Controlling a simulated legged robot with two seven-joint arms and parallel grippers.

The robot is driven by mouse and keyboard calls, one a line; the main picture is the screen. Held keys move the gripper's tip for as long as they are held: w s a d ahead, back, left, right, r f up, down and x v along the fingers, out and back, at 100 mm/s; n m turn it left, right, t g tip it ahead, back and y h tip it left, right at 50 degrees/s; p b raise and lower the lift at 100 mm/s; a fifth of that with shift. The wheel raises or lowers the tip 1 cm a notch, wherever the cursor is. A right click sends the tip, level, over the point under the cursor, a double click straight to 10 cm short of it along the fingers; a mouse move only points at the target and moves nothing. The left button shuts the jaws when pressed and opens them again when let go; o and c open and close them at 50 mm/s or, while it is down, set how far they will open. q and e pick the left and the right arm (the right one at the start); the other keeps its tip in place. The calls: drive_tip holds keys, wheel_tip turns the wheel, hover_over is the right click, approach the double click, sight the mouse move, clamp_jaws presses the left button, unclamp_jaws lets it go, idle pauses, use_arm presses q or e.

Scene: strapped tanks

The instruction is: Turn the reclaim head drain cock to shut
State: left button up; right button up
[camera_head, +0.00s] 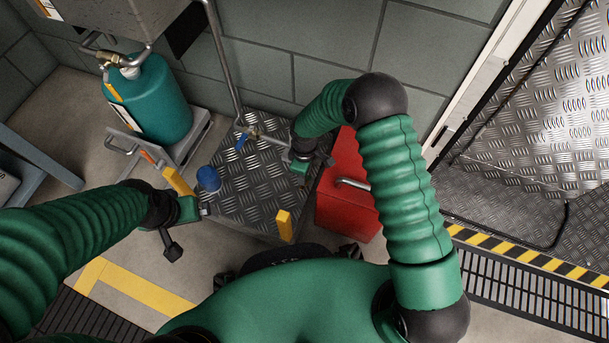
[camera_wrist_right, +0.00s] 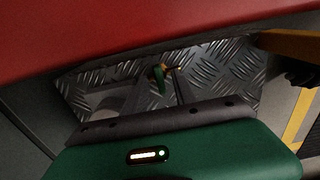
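A brass cock (camera_head: 253,131) with a blue lever (camera_head: 242,142) sits at the lower end of a grey pipe above the checker plate in the head view. My right gripper (camera_head: 287,153) reaches in from the right and points towards the cock, close to it; the exact gap is unclear. In the right wrist view, its two dark fingers (camera_wrist_right: 157,92) stand apart, with a small green and brass part (camera_wrist_right: 159,77) showing between or beyond them. I cannot tell if they touch it. My left gripper (camera_head: 203,211) is low on the left near a blue cap; its fingers are too small to judge.
A teal tank (camera_head: 148,95) stands back left. A grey vessel (camera_head: 125,18) is above it.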

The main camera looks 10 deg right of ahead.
drive_tip(key=shift+r, duration=0.1)
clamp_jaws()
idle(0.3)
